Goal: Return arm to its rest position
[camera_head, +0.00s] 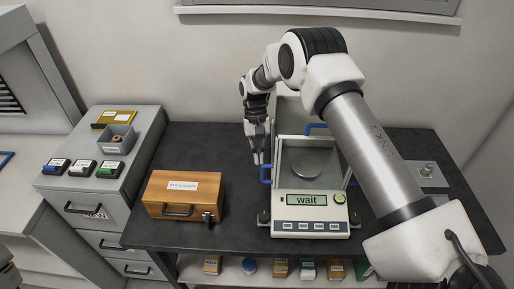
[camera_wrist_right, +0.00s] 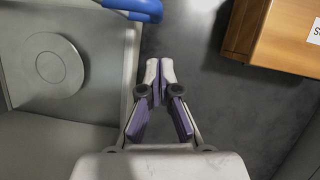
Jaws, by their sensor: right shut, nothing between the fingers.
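My right arm reaches in from the right of the head view and arches over the balance. Its gripper (camera_head: 258,158) points down just left of the balance, above the dark table. In the right wrist view the two fingers of the gripper (camera_wrist_right: 159,72) are together with nothing between them. The balance (camera_head: 310,212) has a glass draft shield, blue handles, a round pan (camera_head: 306,164) and a display reading "wait". In the wrist view a blue handle (camera_wrist_right: 135,8) lies close to the fingertips. My left gripper does not show.
A wooden box (camera_head: 182,192) with a white label stands left of the balance. A grey drawer cabinet (camera_head: 85,200) holds a small tray (camera_head: 117,139) and several labelled blocks. A grey device (camera_head: 428,174) is at the right. A shelf below holds several small containers. Dark table (camera_head: 200,145) is free behind the box.

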